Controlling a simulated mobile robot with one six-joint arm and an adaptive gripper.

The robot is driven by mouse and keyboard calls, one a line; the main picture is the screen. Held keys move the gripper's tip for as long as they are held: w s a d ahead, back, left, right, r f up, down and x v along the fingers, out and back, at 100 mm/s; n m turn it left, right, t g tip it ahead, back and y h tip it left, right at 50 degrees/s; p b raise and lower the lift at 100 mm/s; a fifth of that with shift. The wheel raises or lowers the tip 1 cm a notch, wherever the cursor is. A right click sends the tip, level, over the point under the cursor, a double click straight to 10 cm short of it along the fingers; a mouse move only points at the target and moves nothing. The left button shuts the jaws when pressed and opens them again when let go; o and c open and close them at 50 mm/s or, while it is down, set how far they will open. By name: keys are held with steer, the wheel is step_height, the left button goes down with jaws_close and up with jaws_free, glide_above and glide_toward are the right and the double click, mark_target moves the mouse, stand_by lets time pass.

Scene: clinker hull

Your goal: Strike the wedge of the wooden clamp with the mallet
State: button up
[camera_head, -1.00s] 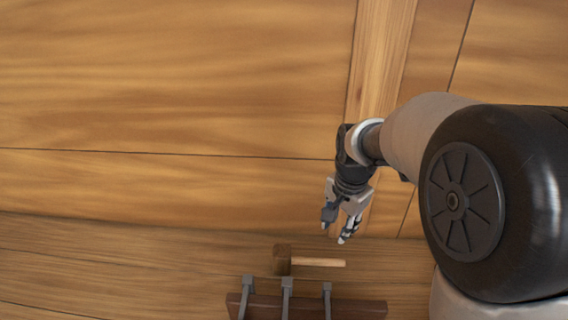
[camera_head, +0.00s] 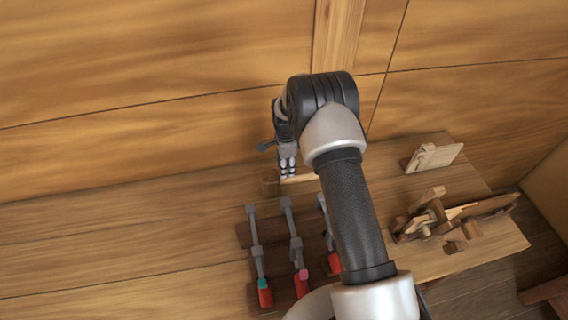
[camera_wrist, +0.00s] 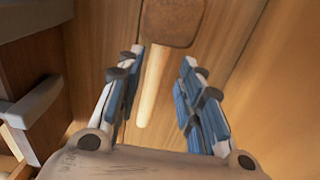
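The mallet lies on the planked surface, its dark block head (camera_head: 269,185) left of its pale handle (camera_head: 302,178). In the wrist view the head (camera_wrist: 172,22) is at the top and the handle (camera_wrist: 153,85) runs down between my fingers. My gripper (camera_head: 287,173) is open and just above the handle; the wrist view shows its blue-padded fingers (camera_wrist: 163,56) apart on both sides, not closed on it. A wooden clamp-like assembly (camera_head: 432,216) lies on the bench at the right. I cannot tell its wedge apart from its other pieces.
A dark rack (camera_head: 244,235) with several red-handled metal clamps (camera_head: 257,262) is close in front of the mallet. My arm hides part of it. A light wooden block (camera_head: 433,156) stands at the back of the bench (camera_head: 480,258). The hull wall rises behind.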

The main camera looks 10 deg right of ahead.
mark_target(285, 179)
step_height(285, 179, down, 8)
steer(key=b, duration=0.4)
steer(key=shift+f, duration=0.1)
jaws_close()
stand_by(0.5)
stand_by(0.8)
steer(key=shift+r, duration=0.25)
steer(key=shift+r, duration=0.45)
steer(key=shift+r, duration=0.1)
